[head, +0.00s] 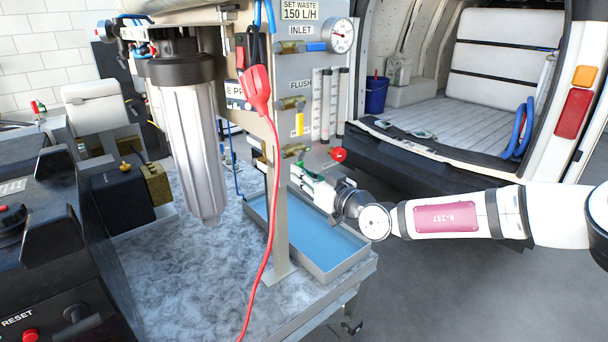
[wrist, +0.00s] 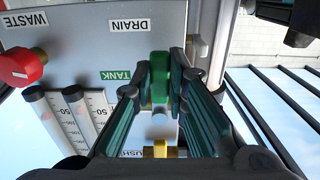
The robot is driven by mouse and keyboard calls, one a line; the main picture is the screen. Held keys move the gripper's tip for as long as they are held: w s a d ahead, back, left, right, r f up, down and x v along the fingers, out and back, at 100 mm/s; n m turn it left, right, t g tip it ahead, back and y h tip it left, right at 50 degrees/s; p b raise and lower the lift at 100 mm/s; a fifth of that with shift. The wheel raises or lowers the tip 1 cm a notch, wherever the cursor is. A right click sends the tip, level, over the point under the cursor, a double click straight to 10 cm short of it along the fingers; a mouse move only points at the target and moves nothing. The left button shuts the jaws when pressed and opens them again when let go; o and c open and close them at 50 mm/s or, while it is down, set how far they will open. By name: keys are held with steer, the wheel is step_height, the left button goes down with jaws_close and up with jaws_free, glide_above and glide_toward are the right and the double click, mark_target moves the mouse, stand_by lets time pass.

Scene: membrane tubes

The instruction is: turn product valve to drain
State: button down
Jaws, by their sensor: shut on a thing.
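The product valve shows in the wrist view as a green handle (wrist: 160,72) in front of the grey panel. My gripper (wrist: 160,88) has a dark green finger on each side of this handle and is shut on it. The green TANK label (wrist: 116,75) is just left of the handle. The white DRAIN label (wrist: 130,24) is farther up and to the left. Both labels appear upside down. In the head view my gripper (head: 308,181) is at the panel's lower part, above the blue tray. There its fingers mostly hide the handle.
A red knob (head: 338,154) sits close above my gripper in the head view, by the WASTE label (wrist: 23,18) in the wrist view. Flow tubes (head: 326,105) stand on the panel. A red cable (head: 270,200) hangs left. The tray (head: 345,262) lies below.

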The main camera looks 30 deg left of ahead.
steer(key=shift+f, duration=0.15)
steer(key=c, duration=1.6)
jaws_free()
steer(key=shift+o, duration=0.2)
steer(key=v, duration=1.2)
steer(key=shift+s, duration=0.1)
